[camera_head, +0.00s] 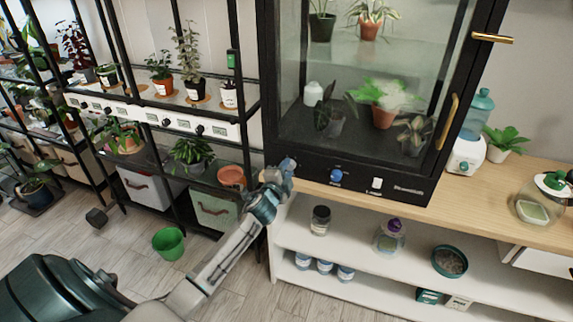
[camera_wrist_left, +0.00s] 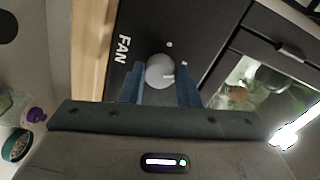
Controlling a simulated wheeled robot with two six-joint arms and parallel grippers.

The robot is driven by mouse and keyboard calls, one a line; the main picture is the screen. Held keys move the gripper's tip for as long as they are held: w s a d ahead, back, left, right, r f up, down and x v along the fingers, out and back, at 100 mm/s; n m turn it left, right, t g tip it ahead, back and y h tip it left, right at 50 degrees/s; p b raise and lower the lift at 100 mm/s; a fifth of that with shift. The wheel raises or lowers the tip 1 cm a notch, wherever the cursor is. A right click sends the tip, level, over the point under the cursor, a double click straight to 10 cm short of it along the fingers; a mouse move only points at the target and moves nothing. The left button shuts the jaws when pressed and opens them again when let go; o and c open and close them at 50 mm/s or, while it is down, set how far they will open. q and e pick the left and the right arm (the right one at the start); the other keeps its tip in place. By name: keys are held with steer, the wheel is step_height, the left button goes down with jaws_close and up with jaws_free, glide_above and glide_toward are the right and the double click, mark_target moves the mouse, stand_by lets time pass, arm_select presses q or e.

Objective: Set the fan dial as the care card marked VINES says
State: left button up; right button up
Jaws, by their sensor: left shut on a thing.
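The fan dial (camera_wrist_left: 160,70) is a round pale grey knob on the black front panel of the glass cabinet, beside the white word FAN. My left gripper (camera_wrist_left: 160,88) is shut on it, one blue finger on each side. In the head view my left gripper (camera_head: 286,167) is at the left end of the cabinet's lower panel and hides the dial. A small white dot shows on the panel near the knob; the dial's setting is not clear. I cannot make out a card marked VINES. My right gripper is out of view.
A blue knob (camera_head: 336,175) and a white switch (camera_head: 376,184) sit farther right on the panel. The cabinet (camera_head: 310,165) stands on a wooden counter (camera_head: 480,190). Plant shelves (camera_head: 140,122) stand at left. A green bucket (camera_head: 168,243) is on the floor.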

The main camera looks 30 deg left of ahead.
arm_select(q)
steer(key=m+y+p, duration=0.1)
steer(key=m+p, duration=0.3)
steer(key=m, duration=0.5)
steer(key=shift+d+r+m+p, duration=0.1)
steer(key=shift+m+p, duration=0.2)
steer(key=m+p, duration=0.1)
steer(key=m, duration=0.3)
steer(key=m+p, duration=0.1)
steer(key=m, duration=0.3)
steer(key=shift+d+m, duration=0.1)
steer(key=shift+m, duration=2.3)
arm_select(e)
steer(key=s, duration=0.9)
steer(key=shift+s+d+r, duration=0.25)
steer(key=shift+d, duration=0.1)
arm_select(q)
steer(key=o, duration=1)
steer(key=shift+w, duration=0.1)
steer(key=shift+c, duration=0.2)
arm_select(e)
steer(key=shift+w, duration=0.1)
